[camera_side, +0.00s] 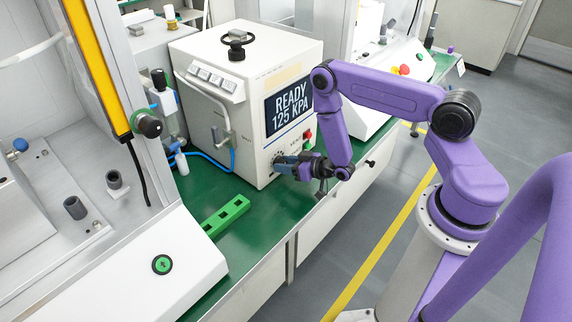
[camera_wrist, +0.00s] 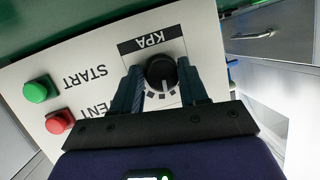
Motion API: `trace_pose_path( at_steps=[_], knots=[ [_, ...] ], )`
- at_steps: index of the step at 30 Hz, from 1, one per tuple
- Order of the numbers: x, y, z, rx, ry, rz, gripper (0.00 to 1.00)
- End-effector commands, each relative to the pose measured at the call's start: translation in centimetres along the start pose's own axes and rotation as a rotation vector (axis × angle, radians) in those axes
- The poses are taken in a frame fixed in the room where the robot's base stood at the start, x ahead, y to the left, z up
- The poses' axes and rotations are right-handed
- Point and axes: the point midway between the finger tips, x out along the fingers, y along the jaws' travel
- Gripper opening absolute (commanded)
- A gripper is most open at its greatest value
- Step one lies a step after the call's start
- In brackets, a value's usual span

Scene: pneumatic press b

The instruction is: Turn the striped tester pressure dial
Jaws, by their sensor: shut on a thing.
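The pressure dial is a black round knob (camera_wrist: 160,72) with a white pointer line, below a black KPA label in the wrist view, which shows the panel upside down. My gripper (camera_wrist: 165,82) has one finger on each side of the knob and is shut on it. In the side view my gripper (camera_side: 284,163) reaches the lower front of the white tester (camera_side: 250,110), and the knob is hidden there behind the fingers. The tester's screen (camera_side: 289,107) reads READY 125 KPA. I cannot make out stripes on the tester.
A green START button (camera_wrist: 39,89) and a red button (camera_wrist: 59,122) sit beside the dial on the panel. A green slotted block (camera_side: 226,215) lies on the green bench (camera_side: 262,222). A grey press with a yellow bar (camera_side: 97,70) stands at left.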

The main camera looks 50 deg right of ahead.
Motion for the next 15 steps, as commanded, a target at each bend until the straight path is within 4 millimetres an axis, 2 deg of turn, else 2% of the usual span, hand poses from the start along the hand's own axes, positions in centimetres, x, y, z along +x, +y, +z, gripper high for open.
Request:
trace_pose_path(
  at_steps=[6,15],
  knots=[
    [-0.03,-0.01,0.07,0.085,0.012,-0.034,0.13],
    [-0.03,-0.05,0.08,0.122,0.018,-0.050,0.13]
  ],
)
